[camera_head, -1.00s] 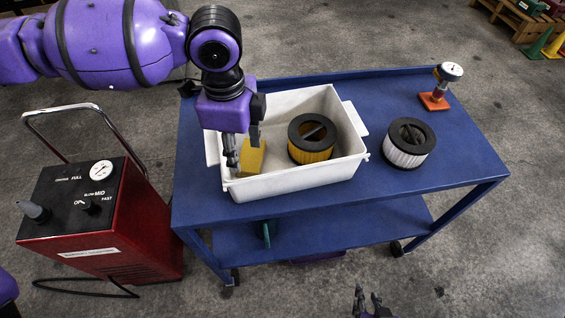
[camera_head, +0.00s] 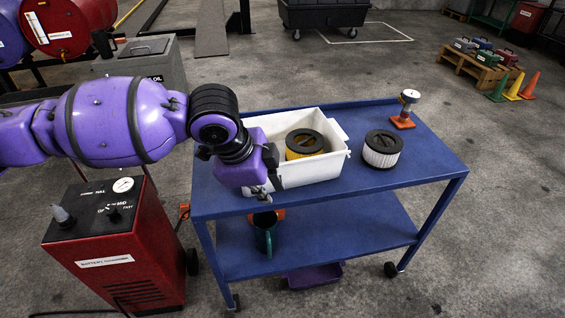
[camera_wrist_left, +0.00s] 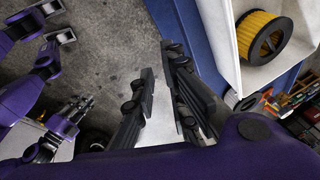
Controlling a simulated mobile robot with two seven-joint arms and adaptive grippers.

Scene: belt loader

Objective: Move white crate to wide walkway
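The white crate (camera_head: 312,176) stands upright on the blue cart's top. A yellow filter with a black rim (camera_head: 305,142) is inside it; it also shows in the left wrist view (camera_wrist_left: 262,38). My left gripper (camera_head: 264,196) is outside the crate at its near left corner, low by the cart's edge. In the left wrist view its fingers (camera_wrist_left: 160,95) are apart with nothing gripped. My right gripper (camera_wrist_left: 62,22) shows at the upper left of that view, fingers apart. My left arm hides the crate's left end. I cannot tell which floor area is the wide walkway.
The blue cart (camera_head: 425,167) also carries a white filter (camera_head: 382,149) and a gauge on an orange base (camera_head: 404,112). A red machine (camera_head: 115,245) stands close at its left. Cones (camera_head: 513,86) and a pallet (camera_head: 470,70) are far right. Floor right of the cart is clear.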

